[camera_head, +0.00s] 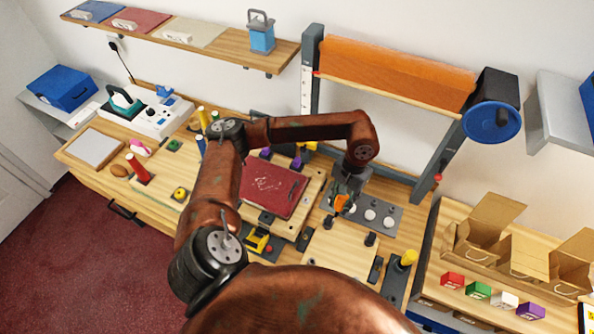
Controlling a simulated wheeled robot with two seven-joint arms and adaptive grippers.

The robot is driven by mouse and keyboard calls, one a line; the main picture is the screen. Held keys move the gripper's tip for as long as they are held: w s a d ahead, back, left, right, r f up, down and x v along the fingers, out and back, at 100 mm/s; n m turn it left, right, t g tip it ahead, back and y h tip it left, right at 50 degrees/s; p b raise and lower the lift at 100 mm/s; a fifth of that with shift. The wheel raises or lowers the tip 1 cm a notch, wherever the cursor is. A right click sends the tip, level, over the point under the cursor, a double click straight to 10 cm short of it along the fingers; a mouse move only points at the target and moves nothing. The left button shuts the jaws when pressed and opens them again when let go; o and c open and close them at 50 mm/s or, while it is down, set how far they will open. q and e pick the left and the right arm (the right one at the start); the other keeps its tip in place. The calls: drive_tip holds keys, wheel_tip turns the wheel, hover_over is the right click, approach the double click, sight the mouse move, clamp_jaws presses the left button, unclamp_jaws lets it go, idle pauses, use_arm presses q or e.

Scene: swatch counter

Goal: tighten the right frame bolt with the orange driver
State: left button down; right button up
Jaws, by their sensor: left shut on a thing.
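My left arm reaches over the counter, and its gripper (346,187) points down above a grey panel (384,224) with white round knobs. The gripper is shut on an orange thing (341,203), which looks like the orange driver; the fingers and wrist hide much of it. I cannot tell whether its lower end touches the panel. A grey frame holds a wide orange sheet (395,72). A small red piece, which may be the right frame bolt (437,178), sits low on its right post, right of the gripper and apart from it. My right gripper is not in view.
A dark red pad (271,188) lies left of the gripper. A bare wooden board (337,257) lies in front. A yellow-topped piece (408,258) stands at the right. Open cardboard boxes (490,222) and small coloured boxes (478,291) fill the right-hand tray.

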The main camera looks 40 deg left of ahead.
use_arm(q)
drive_tip(key=a+n+t+p, duration=0.15)
drive_tip(key=a+p, duration=0.45)
drive_tip(key=a, duration=0.8)
wheel_tip(320, 180, down, 6)
drive_tip(key=b, duration=0.3)
drive_tip(key=shift+f, duration=0.2)
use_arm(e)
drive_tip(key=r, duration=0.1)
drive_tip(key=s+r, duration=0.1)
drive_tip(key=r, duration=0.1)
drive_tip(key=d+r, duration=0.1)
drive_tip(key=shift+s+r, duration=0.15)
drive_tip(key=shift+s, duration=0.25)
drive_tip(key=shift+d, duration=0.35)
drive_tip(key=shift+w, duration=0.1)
